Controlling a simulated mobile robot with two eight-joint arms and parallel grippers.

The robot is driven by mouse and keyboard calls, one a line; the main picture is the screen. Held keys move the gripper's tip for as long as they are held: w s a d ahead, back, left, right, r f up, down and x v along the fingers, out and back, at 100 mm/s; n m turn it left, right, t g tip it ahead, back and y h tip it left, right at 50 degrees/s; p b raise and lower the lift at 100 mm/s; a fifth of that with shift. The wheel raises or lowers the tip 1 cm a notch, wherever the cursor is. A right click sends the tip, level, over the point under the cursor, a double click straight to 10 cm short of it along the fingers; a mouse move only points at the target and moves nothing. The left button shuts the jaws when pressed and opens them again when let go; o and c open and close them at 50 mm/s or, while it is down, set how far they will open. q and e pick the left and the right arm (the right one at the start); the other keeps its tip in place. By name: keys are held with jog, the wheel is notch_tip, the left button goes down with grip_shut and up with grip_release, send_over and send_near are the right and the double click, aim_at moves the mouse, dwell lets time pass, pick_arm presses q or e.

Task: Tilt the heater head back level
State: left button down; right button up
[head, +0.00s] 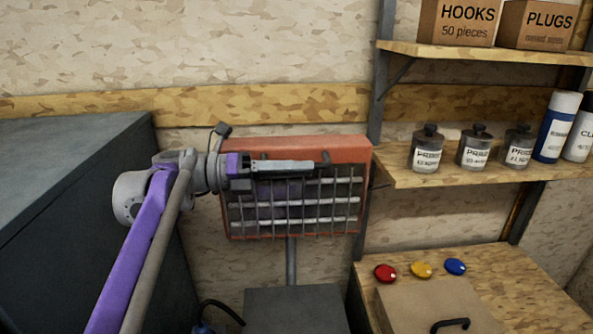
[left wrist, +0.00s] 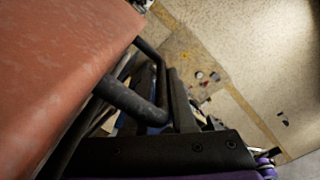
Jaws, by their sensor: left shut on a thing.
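The heater head (head: 345,150) is an orange-red box with a wire grille on its front, on a grey post (head: 291,262). Its housing also fills the left of the left wrist view (left wrist: 55,70). A dark tubular handle (left wrist: 130,100) stands out from the housing. My left gripper (head: 315,165) reaches across the upper front of the heater from the left and is shut on the handle. The gripper hides part of the handle and upper grille. The exact tilt of the head is hard to tell. My right gripper is not in view.
A dark cabinet (head: 60,170) stands at the left. At the right, shelves carry grey jars (head: 427,150), spray cans (head: 557,127) and cardboard boxes (head: 457,22). Below them a wooden bench (head: 480,275) has red (head: 385,273), yellow (head: 421,270) and blue (head: 455,266) buttons.

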pick_arm(q)
jog(key=shift+w+r, duration=0.15)
jog(key=shift+r, duration=0.4)
jog(key=c, duration=0.8)
grip_release()
jog(key=shift+c, duration=0.2)
jog(key=shift+f, duration=0.1)
jog(key=shift+w, duration=0.1)
jog(key=shift+f, duration=0.15)
jog(key=shift+a, duration=0.2)
jog(key=a, duration=1)
jog(key=shift+a+b, duration=0.2)
jog(key=shift+b, duration=0.25)
